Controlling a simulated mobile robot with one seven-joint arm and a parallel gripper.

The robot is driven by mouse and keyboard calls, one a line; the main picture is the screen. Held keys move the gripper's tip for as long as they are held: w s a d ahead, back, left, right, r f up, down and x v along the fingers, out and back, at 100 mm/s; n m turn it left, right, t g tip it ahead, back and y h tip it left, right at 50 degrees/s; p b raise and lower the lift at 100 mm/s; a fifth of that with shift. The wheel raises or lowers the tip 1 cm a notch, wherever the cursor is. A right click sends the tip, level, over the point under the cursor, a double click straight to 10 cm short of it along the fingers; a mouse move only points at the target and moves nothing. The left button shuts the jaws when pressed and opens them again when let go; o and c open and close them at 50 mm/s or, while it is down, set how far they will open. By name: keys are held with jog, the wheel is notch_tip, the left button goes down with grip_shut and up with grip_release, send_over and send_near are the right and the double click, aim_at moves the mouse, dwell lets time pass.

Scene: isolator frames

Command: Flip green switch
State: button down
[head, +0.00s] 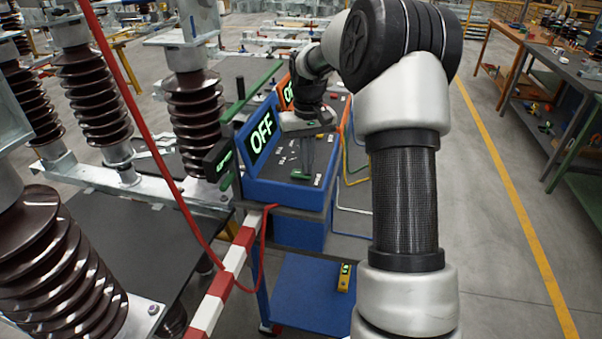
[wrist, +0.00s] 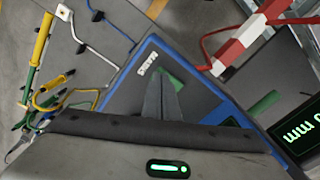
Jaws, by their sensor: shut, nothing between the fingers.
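The blue control box (head: 285,193) stands on a cart, with a dark sloping top panel and a lit display reading OFF (head: 262,133). A small green switch (head: 300,175) sits near the front edge of the panel. In the wrist view the green switch (wrist: 172,76) is partly hidden behind my fingers. My gripper (head: 306,170) is shut and empty, pointing down at the panel with its fingertips close beside the switch. It also shows in the wrist view (wrist: 161,82). I cannot tell whether the fingertips touch the switch.
A red-and-white barrier bar (head: 228,280) and red cable (head: 165,170) are in front and left. Brown insulators (head: 195,110) stand left. A second, orange unit (head: 287,92) is behind.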

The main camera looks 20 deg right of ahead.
jog(key=shift+f, duration=0.1)
notch_tip(320, 180, up, 7)
jog(key=p, duration=0.5)
dwell(0.4)
jog(key=s+a+r+t+h, duration=0.1)
jog(key=s+a+r, duration=0.3)
jog(key=s+r, duration=0.3)
jog(key=s+a+r+t, duration=0.2)
jog(key=s+a+r, duration=0.2)
jog(key=s+r, duration=0.35)
jog(key=s+a+f+t, duration=0.1)
jog(key=s, duration=0.6)
jog(key=s+a+t+y, duration=0.1)
jog(key=s+a, duration=0.1)
jog(key=s, duration=0.6)
jog(key=shift+s+a+f+n+t, duration=0.15)
jog(key=shift+a+f+n+t, duration=0.15)
jog(key=shift+f+n, duration=0.1)
